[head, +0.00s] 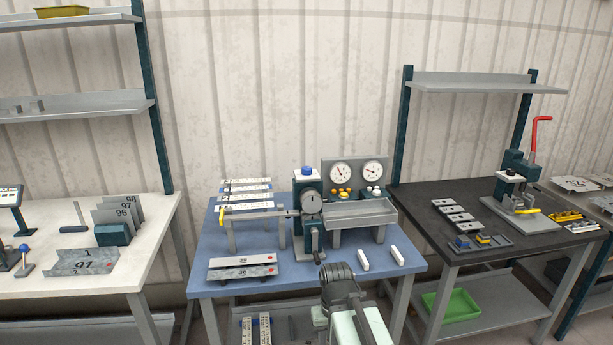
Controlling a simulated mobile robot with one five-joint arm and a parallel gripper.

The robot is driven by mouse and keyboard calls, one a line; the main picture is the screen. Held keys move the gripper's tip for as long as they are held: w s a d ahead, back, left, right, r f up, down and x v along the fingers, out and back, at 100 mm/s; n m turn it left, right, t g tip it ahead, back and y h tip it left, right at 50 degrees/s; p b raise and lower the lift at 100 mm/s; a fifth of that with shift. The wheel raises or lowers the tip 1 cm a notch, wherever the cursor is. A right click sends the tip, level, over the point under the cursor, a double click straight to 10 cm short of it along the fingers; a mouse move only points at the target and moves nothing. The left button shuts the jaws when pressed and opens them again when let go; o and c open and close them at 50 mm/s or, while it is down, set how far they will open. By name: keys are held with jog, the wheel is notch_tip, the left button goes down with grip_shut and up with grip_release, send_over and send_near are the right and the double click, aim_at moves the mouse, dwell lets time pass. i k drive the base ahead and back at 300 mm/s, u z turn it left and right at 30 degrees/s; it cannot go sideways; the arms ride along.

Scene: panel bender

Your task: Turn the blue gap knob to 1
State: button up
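The blue gap knob (307,171) sits on top of the dark bender head (308,195) on the blue table (350,272). Its setting marks are too small to read from here. A round grey dial (312,202) is on the front of the head, with a dark crank handle (316,240) hanging below it. My dark arm end (338,280) is at the bottom middle, in front of the table and well apart from the knob. I cannot make out its fingers or whether they hold anything.
Two gauges (356,172) stand on a panel behind the bender, with yellow and white knobs below. A grey tray (360,212) is right of the head. Strips (242,268) and two white blocks (363,259) lie on the table. Workbenches stand left (150,222) and right (415,205).

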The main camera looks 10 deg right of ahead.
aim_at(306, 170)
jog(key=u, duration=0.95)
jog(key=i, duration=0.9)
jog(key=u, duration=0.65)
